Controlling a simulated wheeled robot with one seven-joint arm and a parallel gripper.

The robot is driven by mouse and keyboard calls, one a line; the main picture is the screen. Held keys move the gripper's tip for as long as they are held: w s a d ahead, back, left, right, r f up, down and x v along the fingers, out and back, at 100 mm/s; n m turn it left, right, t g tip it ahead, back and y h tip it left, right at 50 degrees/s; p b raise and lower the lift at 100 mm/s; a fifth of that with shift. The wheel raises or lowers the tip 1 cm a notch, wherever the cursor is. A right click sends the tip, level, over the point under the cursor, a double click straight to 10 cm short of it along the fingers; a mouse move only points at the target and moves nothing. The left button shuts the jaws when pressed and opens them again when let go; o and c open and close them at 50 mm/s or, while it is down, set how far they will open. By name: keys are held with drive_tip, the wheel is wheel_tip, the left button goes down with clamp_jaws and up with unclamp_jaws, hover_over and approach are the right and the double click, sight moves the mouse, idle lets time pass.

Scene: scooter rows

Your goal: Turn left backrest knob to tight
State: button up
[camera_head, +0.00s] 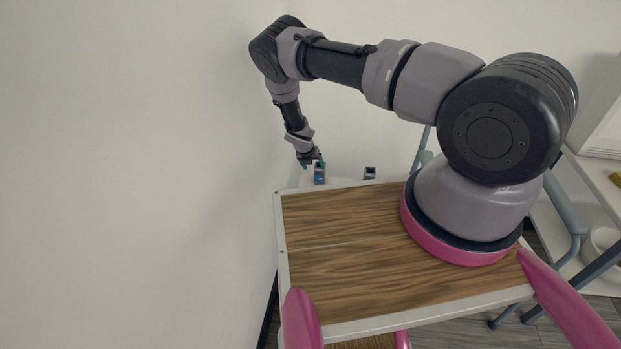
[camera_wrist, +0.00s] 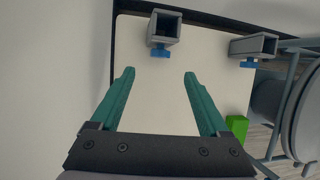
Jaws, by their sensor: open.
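In the wrist view, two grey square sockets stand at the far edge of a pale flat panel (camera_wrist: 160,95). The left socket (camera_wrist: 164,24) has a blue knob (camera_wrist: 160,52) on its near side. The right socket (camera_wrist: 253,45) has a similar blue knob (camera_wrist: 249,63). My gripper (camera_wrist: 159,73) is open, its green fingers spread on either side of the left knob's line but short of it. Nothing is between the fingers. In the head view my gripper (camera_head: 310,160) is beside the left socket, whose blue part (camera_head: 320,180) shows small. The knob's setting cannot be read.
A bright green block (camera_wrist: 237,126) and grey tubular framing (camera_wrist: 295,90) are on the right in the wrist view. A plain wall (camera_head: 140,170) is close on the left in the head view. White shelving (camera_head: 600,185) stands at the right.

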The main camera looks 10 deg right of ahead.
sight(318, 176)
drive_tip(key=x, duration=1)
drive_tip(key=shift+d+f, duration=0.1)
drive_tip(key=shift+f, duration=0.1)
clamp_jaws()
